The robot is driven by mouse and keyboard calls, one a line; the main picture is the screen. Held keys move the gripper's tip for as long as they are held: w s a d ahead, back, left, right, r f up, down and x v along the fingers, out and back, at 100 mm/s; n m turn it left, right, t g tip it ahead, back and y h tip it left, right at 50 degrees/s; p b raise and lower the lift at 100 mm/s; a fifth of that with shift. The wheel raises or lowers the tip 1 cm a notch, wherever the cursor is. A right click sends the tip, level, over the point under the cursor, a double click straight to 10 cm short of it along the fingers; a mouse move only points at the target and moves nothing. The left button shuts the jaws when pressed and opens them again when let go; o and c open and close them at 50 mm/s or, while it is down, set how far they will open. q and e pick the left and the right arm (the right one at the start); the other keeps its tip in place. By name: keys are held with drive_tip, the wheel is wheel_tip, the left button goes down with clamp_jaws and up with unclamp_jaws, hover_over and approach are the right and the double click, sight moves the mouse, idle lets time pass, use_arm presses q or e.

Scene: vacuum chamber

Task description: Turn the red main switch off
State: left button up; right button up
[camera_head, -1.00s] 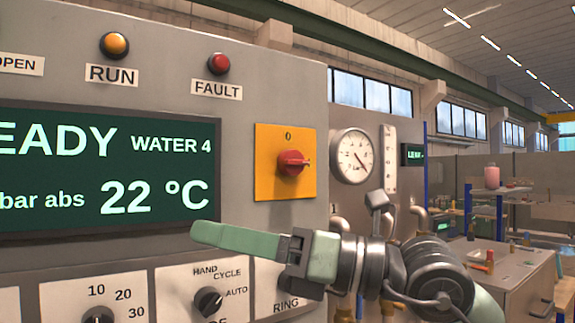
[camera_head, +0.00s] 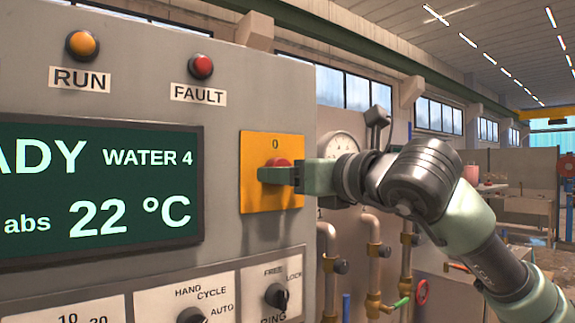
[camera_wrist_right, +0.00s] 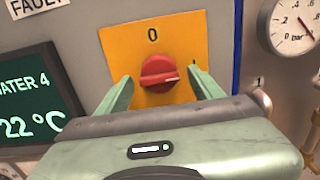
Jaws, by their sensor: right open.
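The red main switch (camera_head: 279,162) is a round knob on a yellow plate (camera_head: 257,143) on the grey cabinet front. In the right wrist view the red knob (camera_wrist_right: 158,72) shows its grip bar nearly level, its marked end pointing right towards the "I"; the "0" is at the top of the plate. My right gripper (camera_head: 270,175) is in front of the plate and partly hides the knob in the head view. In the wrist view its two green fingers are open, one on each side of the knob, with gaps visible. My left gripper is not in view.
A display (camera_head: 100,190) reading 22 °C is left of the plate. RUN (camera_head: 82,45) and FAULT (camera_head: 201,66) lamps are above, and black rotary knobs (camera_head: 276,296) below. A pressure gauge (camera_wrist_right: 295,22) and pipes (camera_head: 373,250) are to the right.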

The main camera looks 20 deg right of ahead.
drive_tip(key=shift+w+a, duration=0.1)
drive_tip(key=shift+w, duration=0.1)
drive_tip(key=c, duration=1.4)
